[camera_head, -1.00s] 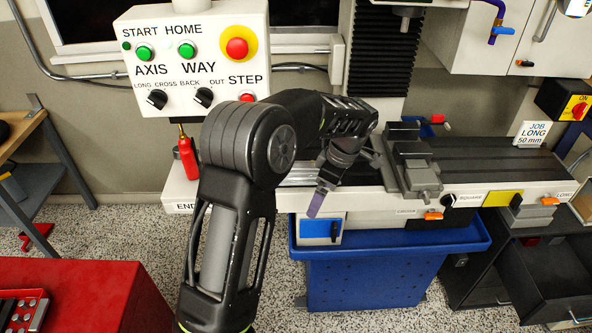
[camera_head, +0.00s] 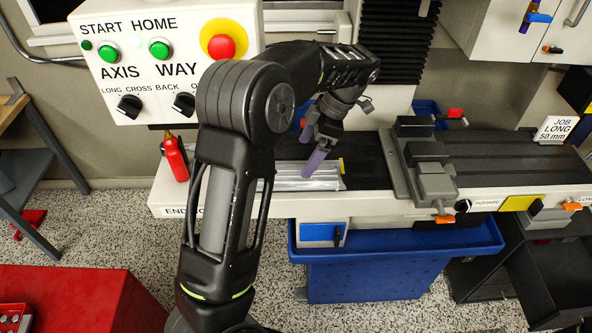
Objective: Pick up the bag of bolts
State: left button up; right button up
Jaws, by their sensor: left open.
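My left gripper (camera_head: 308,156) is open over the machine's dark table, with two purple fingers pointing down and left. A silvery, shiny, flat piece (camera_head: 312,177) lies on the table just below the fingertips. Its left end is hidden behind my left arm. I cannot tell whether it is the bag of bolts, and no other clear bag shows. The nearer fingertip is close above it; contact cannot be told. My right gripper is not in view.
A grey vise (camera_head: 432,180) stands on the machine table to the right of the gripper. A control panel (camera_head: 150,75) hangs at upper left. A red bottle (camera_head: 175,158) stands on the left end. A blue bin (camera_head: 385,268) is below. A red cabinet (camera_head: 75,305) is at lower left.

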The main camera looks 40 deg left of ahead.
aim_at(296, 171)
pick_arm(q)
jog(key=b+x, duration=0.2)
jog(key=shift+f, duration=0.4)
jog(key=shift+s, duration=0.1)
jog(key=p+x, duration=0.1)
jog(key=x, duration=0.3)
jog(key=shift+s+a+f, duration=0.15)
jog(key=shift+f, duration=0.35)
